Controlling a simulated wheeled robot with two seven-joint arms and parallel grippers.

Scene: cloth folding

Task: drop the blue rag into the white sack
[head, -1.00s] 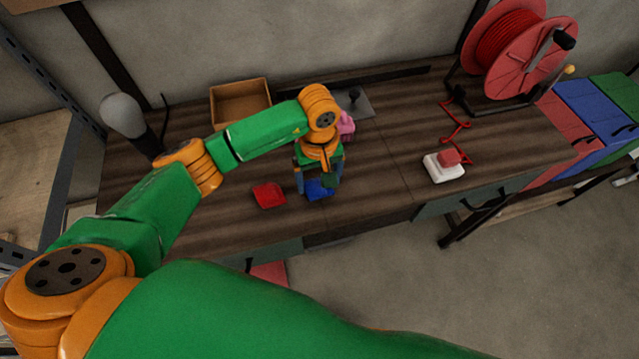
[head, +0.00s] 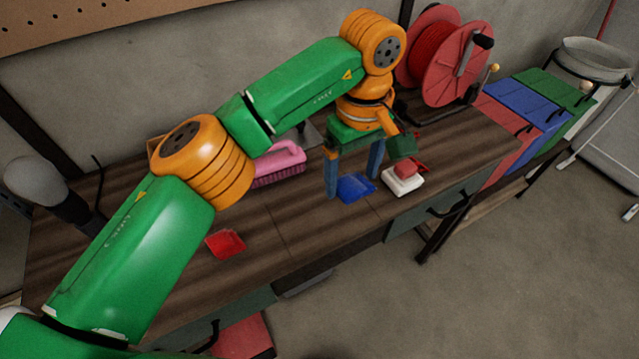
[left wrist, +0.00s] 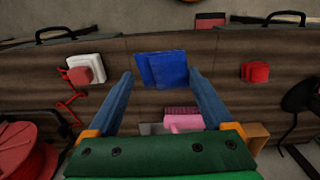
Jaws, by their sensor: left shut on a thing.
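The blue rag (head: 355,188) is a small folded cloth between the fingertips of my left gripper (head: 353,184). In the left wrist view the rag (left wrist: 163,68) spans the gap between the two blue fingers (left wrist: 161,76). My left gripper is shut on it, pointing down over the bench near the white block; the height above the bench is hard to judge. The white sack (head: 597,65) hangs open in a dark ring frame at the far right, well away from the gripper. My right gripper is not in view.
A white block with a red top (head: 403,182) is just right of the gripper. A red cloth (head: 226,243) and pink brush (head: 280,163) lie left. The red cable reel (head: 447,55) stands behind right. Coloured bins (head: 530,110) lie between bench and sack.

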